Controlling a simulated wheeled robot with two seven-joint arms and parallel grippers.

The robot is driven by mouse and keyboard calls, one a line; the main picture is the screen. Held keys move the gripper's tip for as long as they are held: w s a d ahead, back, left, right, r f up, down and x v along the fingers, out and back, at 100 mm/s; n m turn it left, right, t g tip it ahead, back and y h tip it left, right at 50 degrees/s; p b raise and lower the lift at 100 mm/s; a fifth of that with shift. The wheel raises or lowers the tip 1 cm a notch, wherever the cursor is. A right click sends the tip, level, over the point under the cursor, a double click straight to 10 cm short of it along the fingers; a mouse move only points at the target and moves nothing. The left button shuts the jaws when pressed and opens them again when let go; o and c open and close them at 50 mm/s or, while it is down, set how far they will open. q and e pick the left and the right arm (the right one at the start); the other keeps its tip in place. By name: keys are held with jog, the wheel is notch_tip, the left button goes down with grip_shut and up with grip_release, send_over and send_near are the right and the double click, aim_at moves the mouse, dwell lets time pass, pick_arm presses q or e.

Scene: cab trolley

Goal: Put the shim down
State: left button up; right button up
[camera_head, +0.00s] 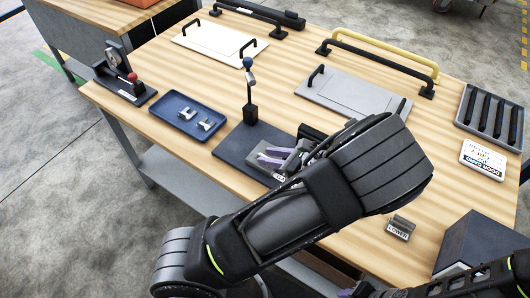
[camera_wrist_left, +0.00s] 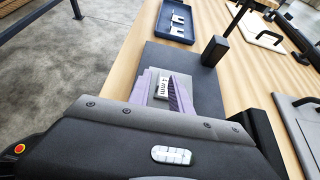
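My left gripper (camera_head: 270,157) has pale purple fingers and is over the dark flat plate (camera_head: 228,143) at the table's middle. In the left wrist view its fingers (camera_wrist_left: 163,90) stand on both sides of a grey shim (camera_wrist_left: 161,79) marked "1 mm" and appear shut on it. I cannot tell whether the shim touches the plate below. A blue tray (camera_head: 187,116) to the left holds two small silvery pieces; it also shows in the left wrist view (camera_wrist_left: 177,20). My right arm shows at the lower right, its gripper too cut off and dark to read.
A black post with a blue knob (camera_head: 249,90) rises from the dark plate close to my left gripper. A panel with handles (camera_head: 352,92) lies to the right. A "LOWER" block (camera_head: 399,228) and dark box (camera_head: 480,243) are near the front. A red-knobbed clamp (camera_head: 126,84) stands far left.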

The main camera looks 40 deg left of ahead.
pick_arm(q)
jog(key=p+v, duration=0.3)
jog(key=v, duration=0.6)
jog(key=shift+d+r+p, duration=0.15)
jog(key=shift+d+p, duration=0.1)
jog(key=shift+p, duration=0.1)
jog(key=shift+s, duration=0.1)
